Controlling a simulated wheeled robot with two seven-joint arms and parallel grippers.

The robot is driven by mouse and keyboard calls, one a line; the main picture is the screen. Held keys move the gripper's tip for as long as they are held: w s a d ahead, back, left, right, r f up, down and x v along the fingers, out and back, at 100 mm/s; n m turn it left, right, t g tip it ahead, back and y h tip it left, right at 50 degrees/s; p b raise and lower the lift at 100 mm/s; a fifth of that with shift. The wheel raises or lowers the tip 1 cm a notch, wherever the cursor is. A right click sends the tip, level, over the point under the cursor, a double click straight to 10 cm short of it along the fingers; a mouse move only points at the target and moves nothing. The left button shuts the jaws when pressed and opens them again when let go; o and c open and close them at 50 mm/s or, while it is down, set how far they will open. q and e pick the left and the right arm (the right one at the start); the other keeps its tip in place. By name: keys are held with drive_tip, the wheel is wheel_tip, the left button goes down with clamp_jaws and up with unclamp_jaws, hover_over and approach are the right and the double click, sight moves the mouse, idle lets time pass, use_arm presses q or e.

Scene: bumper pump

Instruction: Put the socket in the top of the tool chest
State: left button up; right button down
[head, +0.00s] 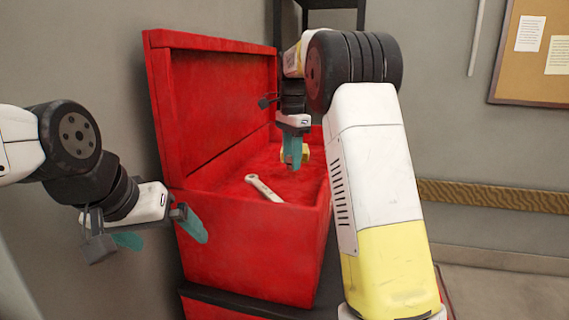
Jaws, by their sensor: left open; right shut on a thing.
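The red tool chest (255,240) stands in the middle with its lid up, so its top compartment is open. My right gripper (293,153) is over the open top, pointing down, and is shut on a small yellowish thing, which I take to be the socket (305,153). The fingers hide much of it, and I cannot tell whether it touches the red floor of the compartment. My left gripper (160,238) is open and empty, outside the chest near its front left corner.
A light-coloured wrench (264,188) lies in the top compartment, near the front edge. The raised lid (215,100) closes off the left and back. My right arm covers the chest's right side. A cork board (540,60) hangs on the wall at right.

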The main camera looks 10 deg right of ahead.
drive_tip(key=shift+f, duration=0.75)
drive_tip(key=shift+f, duration=0.15)
drive_tip(key=c, duration=1)
unclamp_jaws()
drive_tip(key=shift+c, duration=0.2)
wheel_tip(320, 180, up, 12)
drive_tip(key=shift+r, duration=0.2)
